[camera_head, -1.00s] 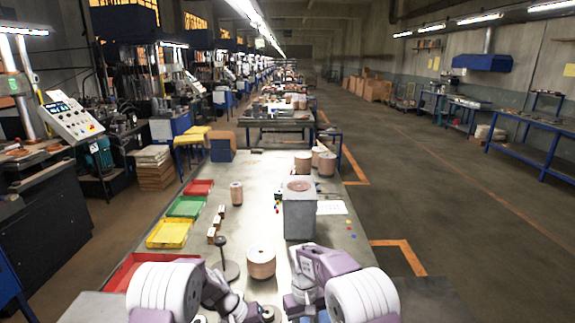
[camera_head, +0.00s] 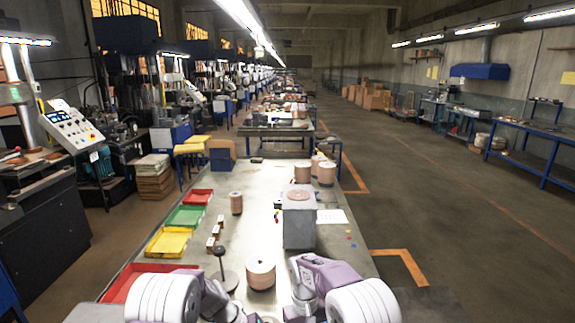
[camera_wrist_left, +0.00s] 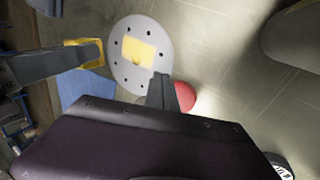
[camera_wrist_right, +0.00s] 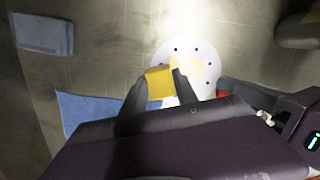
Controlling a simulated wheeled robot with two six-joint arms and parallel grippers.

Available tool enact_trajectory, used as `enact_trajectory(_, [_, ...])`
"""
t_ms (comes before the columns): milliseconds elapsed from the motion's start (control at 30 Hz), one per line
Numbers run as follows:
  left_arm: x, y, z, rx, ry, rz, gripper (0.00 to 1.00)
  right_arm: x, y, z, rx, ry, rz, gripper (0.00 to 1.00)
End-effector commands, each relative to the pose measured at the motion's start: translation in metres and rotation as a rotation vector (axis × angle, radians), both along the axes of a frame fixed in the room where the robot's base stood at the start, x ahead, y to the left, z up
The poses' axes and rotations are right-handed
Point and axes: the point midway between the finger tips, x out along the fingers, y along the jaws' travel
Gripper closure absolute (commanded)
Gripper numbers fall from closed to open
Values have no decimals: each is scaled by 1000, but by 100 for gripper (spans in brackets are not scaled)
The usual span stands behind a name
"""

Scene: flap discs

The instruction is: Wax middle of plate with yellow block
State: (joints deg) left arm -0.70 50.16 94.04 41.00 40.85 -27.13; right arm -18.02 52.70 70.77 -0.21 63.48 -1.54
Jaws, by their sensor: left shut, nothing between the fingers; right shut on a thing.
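The plate (camera_wrist_left: 121,66) is a pale round disc with a ring of dark holes and a yellow rectangular patch (camera_wrist_left: 138,48) in its middle. It also shows in the right wrist view (camera_wrist_right: 207,55), partly behind a finger. My right gripper (camera_wrist_right: 159,88) is shut on the yellow block (camera_wrist_right: 159,80). In the left wrist view the block (camera_wrist_left: 90,52) is just left of the plate and looks apart from it. My left gripper (camera_wrist_left: 160,82) is shut and empty, its tips at the plate's lower right edge. Both grippers are outside the head view.
A blue cloth (camera_wrist_left: 84,90) lies beside the plate. A red round thing (camera_wrist_left: 185,97) is close beside my left fingers. A grey block (camera_wrist_right: 45,33) and a dark rounded object (camera_wrist_right: 298,30) lie farther off. In the head view, colored trays (camera_head: 170,242) and a grey stand (camera_head: 298,232) occupy the bench.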

Motion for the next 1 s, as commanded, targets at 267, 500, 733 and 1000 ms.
enact_trajectory(267, [0,0,0,0,0,0,100,0,0,0,0,0,0,100])
enact_trajectory(500, [0,0,0,0,0,0,100,0,0,0,0,0,0,100])
enact_trajectory(733, [0,0,-3,0,1,0,100,0,0,0,0,0,0,100])
enact_trajectory(1000, [0,0,-9,0,0,0,100,0,0,0,0,0,0,100])
